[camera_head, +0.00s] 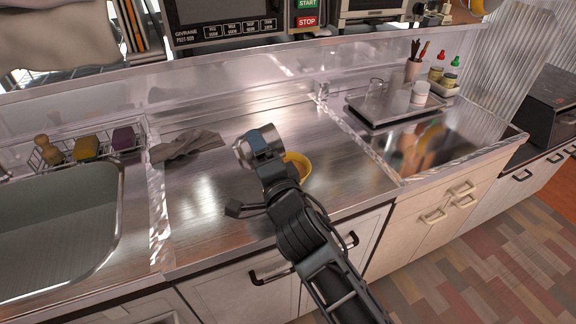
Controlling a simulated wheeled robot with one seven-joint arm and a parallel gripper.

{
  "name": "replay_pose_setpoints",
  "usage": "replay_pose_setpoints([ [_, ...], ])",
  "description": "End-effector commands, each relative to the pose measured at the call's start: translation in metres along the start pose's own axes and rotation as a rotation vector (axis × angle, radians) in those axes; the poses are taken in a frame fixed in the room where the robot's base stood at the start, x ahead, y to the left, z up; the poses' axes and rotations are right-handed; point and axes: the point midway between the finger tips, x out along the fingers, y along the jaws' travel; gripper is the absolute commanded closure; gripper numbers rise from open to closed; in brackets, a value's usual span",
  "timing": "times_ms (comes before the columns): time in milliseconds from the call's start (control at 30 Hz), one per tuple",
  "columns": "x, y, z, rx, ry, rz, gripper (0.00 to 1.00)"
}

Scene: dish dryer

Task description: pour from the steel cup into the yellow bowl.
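The steel cup (262,143) is at the end of my arm, above the metal counter. It lies tilted on its side, with its rim toward the left. My gripper (268,162) appears shut on the cup; the fingers are mostly hidden by the wrist and the cup. The yellow bowl (303,161) stands on the counter just right of and behind my gripper. My arm and the cup hide much of the bowl, and I cannot see clearly what is in it.
A sink (60,225) is at the left, with a wire rack (42,163) of brushes and sponges behind it. A grey cloth (187,145) lies on the counter. A metal tray (380,110), a white cup (420,92) and condiment bottles are at the back right. Counter right of the bowl is clear.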

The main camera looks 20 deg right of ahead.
Motion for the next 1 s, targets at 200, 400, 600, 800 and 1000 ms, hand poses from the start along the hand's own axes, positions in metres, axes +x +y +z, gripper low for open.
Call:
replay_pose_setpoints([
  [200,0.0,-0.0001,-0.0022,0.019,0.0,-0.002,0.63],
  [400,0.0001,0.0009,-0.0026,0.037,0.001,-0.002,0.63],
  [600,0.0001,0.0023,-0.0031,0.057,0.001,-0.001,0.63],
  [800,0.0001,0.0033,-0.0037,0.078,0.001,-0.001,0.63],
  [1000,0.0,0.0044,-0.0044,0.1,0.001,-0.002,0.63],
])
